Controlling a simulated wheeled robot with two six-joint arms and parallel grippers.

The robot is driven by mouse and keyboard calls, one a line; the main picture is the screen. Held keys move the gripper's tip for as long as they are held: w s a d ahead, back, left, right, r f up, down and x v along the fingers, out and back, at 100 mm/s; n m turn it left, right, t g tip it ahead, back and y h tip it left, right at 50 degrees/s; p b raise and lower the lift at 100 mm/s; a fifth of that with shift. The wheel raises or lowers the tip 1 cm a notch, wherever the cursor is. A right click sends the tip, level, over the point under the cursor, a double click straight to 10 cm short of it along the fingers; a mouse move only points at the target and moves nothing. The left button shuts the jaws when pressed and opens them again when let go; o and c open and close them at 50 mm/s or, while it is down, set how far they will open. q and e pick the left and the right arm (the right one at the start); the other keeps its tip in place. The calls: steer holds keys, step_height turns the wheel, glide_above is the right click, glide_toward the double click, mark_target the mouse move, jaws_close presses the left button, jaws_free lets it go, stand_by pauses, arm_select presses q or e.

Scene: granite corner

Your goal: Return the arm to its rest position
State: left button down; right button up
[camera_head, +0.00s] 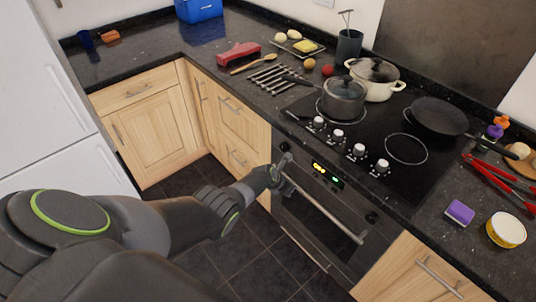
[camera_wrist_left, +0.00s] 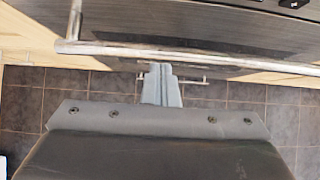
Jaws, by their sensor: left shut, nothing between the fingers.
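My left arm comes in from the left in the head view, stretched toward the oven (camera_head: 318,222). My left gripper (camera_head: 281,176) is by the upper left end of the oven's handle (camera_head: 325,212). In the left wrist view the gripper's fingers (camera_wrist_left: 161,84) are together with nothing between them. The metal oven handle (camera_wrist_left: 200,54) runs across that view just beyond the fingertips. I cannot tell whether the fingers touch it. The oven door looks closed. My right gripper is in neither view.
Above the oven, the hob (camera_head: 375,150) holds a lidded grey pot (camera_head: 343,99), a cream pot (camera_head: 375,80) and a black pan (camera_head: 437,117). Wooden cabinets (camera_head: 150,122) flank the oven. A white appliance (camera_head: 45,110) stands at the left. Dark floor tiles (camera_head: 245,262) lie open below.

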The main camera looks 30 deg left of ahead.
arm_select(q)
steer(key=w+d+r+p, duration=0.1)
steer(key=w+r+p, duration=0.25)
steer(key=r, duration=0.65)
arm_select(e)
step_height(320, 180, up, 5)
arm_select(q)
steer(key=s+a+f+m+g+y+b, duration=0.1)
steer(key=s+a+f+m+b, duration=0.15)
steer(key=s+f+m, duration=0.75)
steer(key=s+a+f+m+g+y+b, duration=0.2)
steer(key=s+a+f+m, duration=0.15)
steer(key=s+f, duration=1.25)
steer(key=s+f+m+g+b, duration=0.1)
steer(key=s+f+m, duration=0.2)
steer(key=s+m, duration=0.3)
steer(key=s+f+m+g+b, duration=0.1)
steer(key=s+f+m, duration=0.3)
steer(key=s, duration=1.3)
steer(key=s+f+m+b, duration=0.2)
steer(key=s+f+m, duration=0.2)
steer(key=s+m, duration=0.3)
steer(key=s+a, duration=0.1)
steer(key=s, duration=0.4)
steer(key=shift+m+g+y, duration=0.35)
steer(key=shift+g+y, duration=0.05)
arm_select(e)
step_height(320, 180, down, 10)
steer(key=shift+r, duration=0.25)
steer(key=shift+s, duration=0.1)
